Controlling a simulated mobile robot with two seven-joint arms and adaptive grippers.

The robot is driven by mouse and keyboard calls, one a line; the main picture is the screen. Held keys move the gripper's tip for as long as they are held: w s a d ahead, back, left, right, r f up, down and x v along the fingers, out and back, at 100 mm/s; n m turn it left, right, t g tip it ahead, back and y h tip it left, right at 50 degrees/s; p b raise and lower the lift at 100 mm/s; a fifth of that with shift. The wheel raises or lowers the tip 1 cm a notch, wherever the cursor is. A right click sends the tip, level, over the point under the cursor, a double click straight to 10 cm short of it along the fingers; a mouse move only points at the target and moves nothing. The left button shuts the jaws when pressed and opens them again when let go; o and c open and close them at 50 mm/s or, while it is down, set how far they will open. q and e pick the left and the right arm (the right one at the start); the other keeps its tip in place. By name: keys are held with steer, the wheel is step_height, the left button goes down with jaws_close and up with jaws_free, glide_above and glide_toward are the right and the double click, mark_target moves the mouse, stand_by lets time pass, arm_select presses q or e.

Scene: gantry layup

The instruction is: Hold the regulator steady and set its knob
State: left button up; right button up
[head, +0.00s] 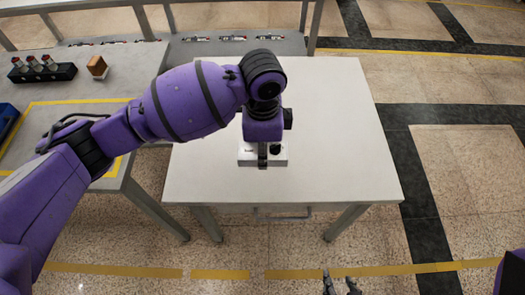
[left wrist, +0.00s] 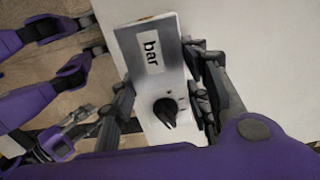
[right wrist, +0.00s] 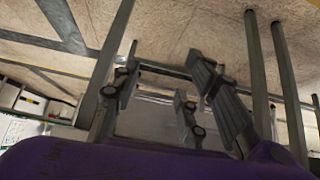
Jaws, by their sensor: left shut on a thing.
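The regulator (head: 247,157) is a small light-grey box on the white table, partly hidden under my left arm in the head view. In the left wrist view the regulator (left wrist: 152,68) shows a "bar" label and a black pointer knob (left wrist: 167,111). My left gripper (head: 263,160) points down at it. In the left wrist view the fingers of my left gripper (left wrist: 163,100) stand on either side of the box, shut on it. My right gripper (head: 341,286) is off the table's front edge, low in the head view. Its fingers (right wrist: 155,105) are apart and empty.
The white table (head: 345,130) is bare around the regulator. A side bench (head: 125,62) at left carries a black holder with several red-topped fittings (head: 40,68) and a brown block (head: 97,67). A grey rear shelf (head: 235,46) holds several small parts.

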arm_select(q)
steer(key=shift+w+f+b, duration=0.5)
steer(key=shift+w+f, duration=0.95)
steer(key=shift+w, duration=0.15)
steer(key=shift+w+f+b, duration=0.5)
steer(key=shift+w+f, duration=0.6)
steer(key=shift+w, duration=0.1)
steer(key=shift+w+f+b, duration=0.75)
steer(key=shift+w+f, duration=0.65)
steer(key=shift+w, duration=0.15)
steer(key=shift+w+f, duration=0.1)
steer(key=shift+w, duration=0.05)
steer(key=shift+f, duration=0.15)
